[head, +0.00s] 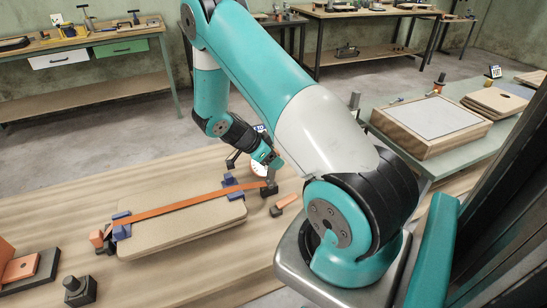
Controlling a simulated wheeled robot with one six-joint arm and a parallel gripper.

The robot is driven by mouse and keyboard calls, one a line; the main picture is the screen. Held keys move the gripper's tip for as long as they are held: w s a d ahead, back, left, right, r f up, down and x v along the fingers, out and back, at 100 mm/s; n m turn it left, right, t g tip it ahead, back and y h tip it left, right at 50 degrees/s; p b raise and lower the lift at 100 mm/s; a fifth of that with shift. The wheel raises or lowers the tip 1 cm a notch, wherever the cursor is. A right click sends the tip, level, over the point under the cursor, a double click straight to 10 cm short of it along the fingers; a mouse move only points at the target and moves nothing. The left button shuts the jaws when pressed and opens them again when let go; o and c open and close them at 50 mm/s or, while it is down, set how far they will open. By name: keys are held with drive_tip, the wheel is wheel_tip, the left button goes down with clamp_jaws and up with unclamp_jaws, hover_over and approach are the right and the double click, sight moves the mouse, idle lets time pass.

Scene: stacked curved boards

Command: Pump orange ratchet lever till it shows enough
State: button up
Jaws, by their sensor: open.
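My gripper (272,162) hangs over the right end of a stack of curved tan boards (185,228) on the wooden bench. An orange strap (180,207) runs lengthwise over the stack, between blue corner pieces (121,226) at its two ends. A dark ratchet-like part (270,189) sits at the strap's right end, just below my gripper. A short orange bar (287,202), possibly the lever, lies beside it. My gripper is open; whether it touches the ratchet is unclear.
Another orange piece (97,238) stands at the stack's left end. A dark block (80,290) and orange blocks (20,268) are at the front left. A green table (408,150) with a framed box stands at right. The bench in front of the stack is mostly clear.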

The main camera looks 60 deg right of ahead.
drive_tip(key=p+v, duration=0.2)
drive_tip(key=v, duration=0.5)
drive_tip(key=shift+p, duration=0.3)
idle(0.3)
drive_tip(key=a+r+n+t+y, duration=0.2)
drive_tip(key=a+r+n+y, duration=0.1)
drive_tip(key=a+r+n, duration=0.55)
drive_tip(key=a+r+n+t+y, duration=0.25)
drive_tip(key=a+r+n, duration=0.25)
drive_tip(key=a, duration=0.6)
drive_tip(key=s+a+r+n+y, duration=0.3)
drive_tip(key=s+a+r+n, duration=0.2)
drive_tip(key=s+a+n, duration=0.3)
drive_tip(key=s+a+r+n+y, duration=0.3)
drive_tip(key=s+a+r+n, duration=0.3)
drive_tip(key=s+a+n, duration=0.2)
drive_tip(key=shift+s+a+n, duration=0.35)
drive_tip(key=shift+a+n, duration=0.15)
drive_tip(key=shift+n, duration=0.55)
drive_tip(key=shift+r, duration=0.1)
